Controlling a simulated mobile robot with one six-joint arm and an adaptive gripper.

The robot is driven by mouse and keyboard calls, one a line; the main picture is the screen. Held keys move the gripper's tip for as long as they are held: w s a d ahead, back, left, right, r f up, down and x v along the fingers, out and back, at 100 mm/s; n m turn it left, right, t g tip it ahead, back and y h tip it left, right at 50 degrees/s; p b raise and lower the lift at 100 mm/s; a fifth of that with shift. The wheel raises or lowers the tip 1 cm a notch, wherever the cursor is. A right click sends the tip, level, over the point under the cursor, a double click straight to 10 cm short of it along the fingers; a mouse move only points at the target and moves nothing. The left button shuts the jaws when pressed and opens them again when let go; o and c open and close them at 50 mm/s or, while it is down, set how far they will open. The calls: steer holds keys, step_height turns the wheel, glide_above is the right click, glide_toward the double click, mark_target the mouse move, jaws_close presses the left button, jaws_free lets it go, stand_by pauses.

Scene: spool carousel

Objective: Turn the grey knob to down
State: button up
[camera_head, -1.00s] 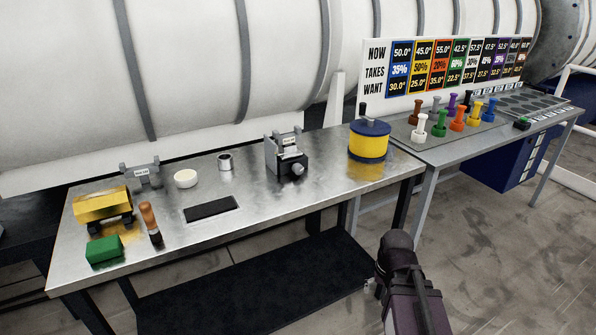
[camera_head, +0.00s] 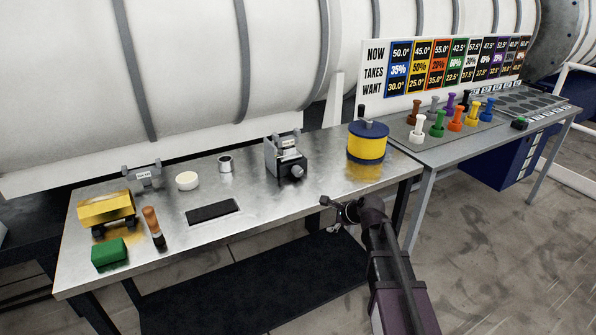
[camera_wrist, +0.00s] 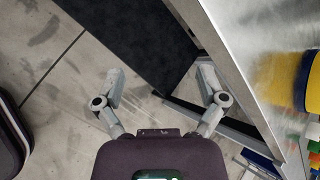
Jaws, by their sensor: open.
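The grey knob (camera_head: 298,172) is on the front of a small black and grey device (camera_head: 281,160) on the metal table. Its pointing direction is too small to tell. My gripper (camera_head: 333,207) is in front of the table's front edge, to the right of the knob and nearer the camera, apart from it. In the wrist view my gripper (camera_wrist: 162,88) is open and empty, its two fingers spread above the floor beside the table edge. The knob is not in the wrist view.
The metal table (camera_head: 260,215) also holds a yellow drum (camera_head: 367,146), a black pad (camera_head: 212,211), a white disc (camera_head: 187,181), a metal cup (camera_head: 225,163), a green block (camera_head: 109,253) and a yellow block (camera_head: 105,208). Coloured spools (camera_head: 456,118) stand on the right table.

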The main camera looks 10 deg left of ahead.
mark_target(299, 172)
steer(key=w+a+r+m+t, duration=0.1)
steer(key=w+r+m, duration=0.1)
steer(key=w+m, duration=0.1)
steer(key=w+a+r+m+t+y+p, duration=0.1)
steer(key=w+a+r+m, duration=0.1)
steer(key=w+r+m, duration=0.1)
steer(key=w+a+r+m+t+y, duration=0.1)
steer(key=w+r+m, duration=0.1)
steer(key=m, duration=0.3)
steer(key=shift+w+a+r+m+t+p, duration=0.15)
steer(key=shift+w+a+r+p, duration=0.05)
steer(key=shift+w, duration=0.2)
steer(key=shift+w+a+r+m+t+p, duration=0.15)
steer(key=shift+w+a+p, duration=0.05)
steer(key=shift+w, duration=0.2)
steer(key=shift+w+a+r+m, duration=0.15)
steer(key=shift+w+r+m, duration=0.15)
steer(key=shift+m, duration=0.4)
steer(key=shift+w, duration=0.1)
steer(key=b+x, duration=0.5)
steer(key=x, duration=0.8)
steer(key=shift+w+a, duration=0.2)
steer(key=shift+w, duration=0.15)
steer(key=shift+c, duration=0.2)
steer(key=c, duration=1.1)
